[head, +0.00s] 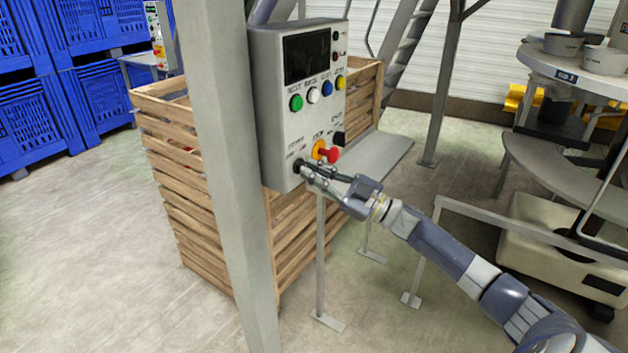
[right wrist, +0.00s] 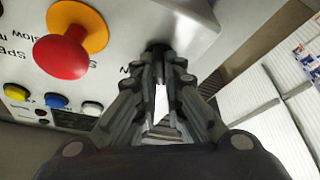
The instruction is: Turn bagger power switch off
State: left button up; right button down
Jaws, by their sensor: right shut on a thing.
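The grey control box (head: 303,115) stands in the middle of the head view, with a dark screen, several coloured buttons and a red stop knob (head: 331,154) on a yellow base. My right gripper (head: 304,168) is at the lower left of its panel, shut on a small black switch (head: 298,164). The right wrist view shows the fingertips (right wrist: 159,50) closed together at the switch, which they mostly hide. The red knob (right wrist: 61,56) is beside them at the upper left, apart from the fingers. I cannot read the switch's position. My left gripper is not in view.
A grey post (head: 222,150) stands just left of the box, and a wooden crate (head: 180,200) is behind it. Blue crates (head: 95,70) are stacked at the left. A metal rail (head: 520,225) and a round machine table (head: 580,75) are at the right.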

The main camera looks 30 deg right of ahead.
jog(key=shift+n+g+y+b, duration=0.6)
jog(key=shift+n+g, duration=0.2)
jog(key=shift+n, duration=1.1)
jog(key=c, duration=1.7)
grip_release()
jog(key=v, duration=1.2)
jog(key=shift+d, duration=0.1)
